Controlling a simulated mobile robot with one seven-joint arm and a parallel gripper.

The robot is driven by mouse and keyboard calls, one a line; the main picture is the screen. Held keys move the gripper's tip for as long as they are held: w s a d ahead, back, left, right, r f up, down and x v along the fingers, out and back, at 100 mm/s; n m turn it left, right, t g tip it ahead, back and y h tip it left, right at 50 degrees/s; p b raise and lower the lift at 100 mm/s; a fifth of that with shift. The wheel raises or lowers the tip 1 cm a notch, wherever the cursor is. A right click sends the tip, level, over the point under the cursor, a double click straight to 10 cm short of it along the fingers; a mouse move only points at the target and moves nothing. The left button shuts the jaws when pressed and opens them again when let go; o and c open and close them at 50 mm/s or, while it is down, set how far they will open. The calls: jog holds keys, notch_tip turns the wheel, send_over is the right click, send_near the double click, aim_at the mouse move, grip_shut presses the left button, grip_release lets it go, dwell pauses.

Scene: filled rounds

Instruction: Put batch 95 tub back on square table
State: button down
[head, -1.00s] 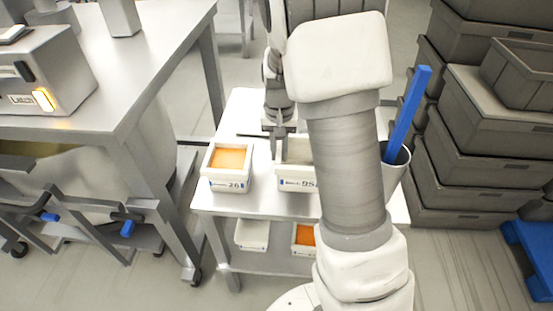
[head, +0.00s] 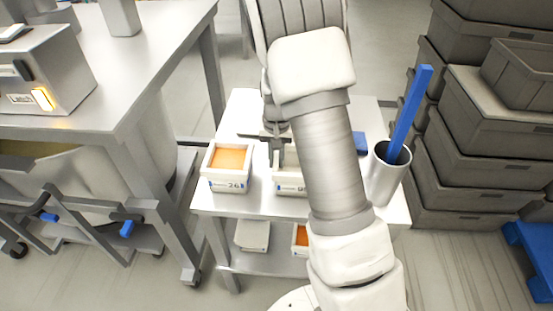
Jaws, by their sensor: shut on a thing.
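The batch 95 tub (head: 289,187) is white, with its label partly covered by my arm. It is at the white square table (head: 262,210), right of the tub marked 26 (head: 227,186). My gripper (head: 276,160) is at the far left part of the batch 95 tub and is shut on it. My arm hides the tub's right side and most of its inside. I cannot tell whether its base touches the tabletop.
A grey cup (head: 389,178) with a blue stick (head: 410,110) stands at the table's right. Tubs (head: 252,236) sit on the lower shelf. A steel bench (head: 150,60) is left; stacked grey crates (head: 465,150) are right.

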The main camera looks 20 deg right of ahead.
jog(key=c, duration=0.8)
grip_release()
jog(key=shift+c, duration=0.2)
notch_tip(320, 180, up, 11)
jog(key=p, duration=0.2)
jog(key=s+a+r+n+t, duration=0.2)
jog(key=s+a+r, duration=0.1)
jog(key=s+r, duration=0.8)
jog(key=s+a+r+n+t, duration=0.1)
jog(key=s+r+n+t, duration=0.1)
jog(key=s, duration=1.1)
notch_tip(320, 180, up, 2)
jog(key=shift+s+r+n+t, duration=0.1)
jog(key=shift+s+n+t, duration=0.2)
jog(key=shift+t, duration=0.5)
jog(key=shift+a+r, duration=0.1)
jog(key=shift+r, duration=0.05)
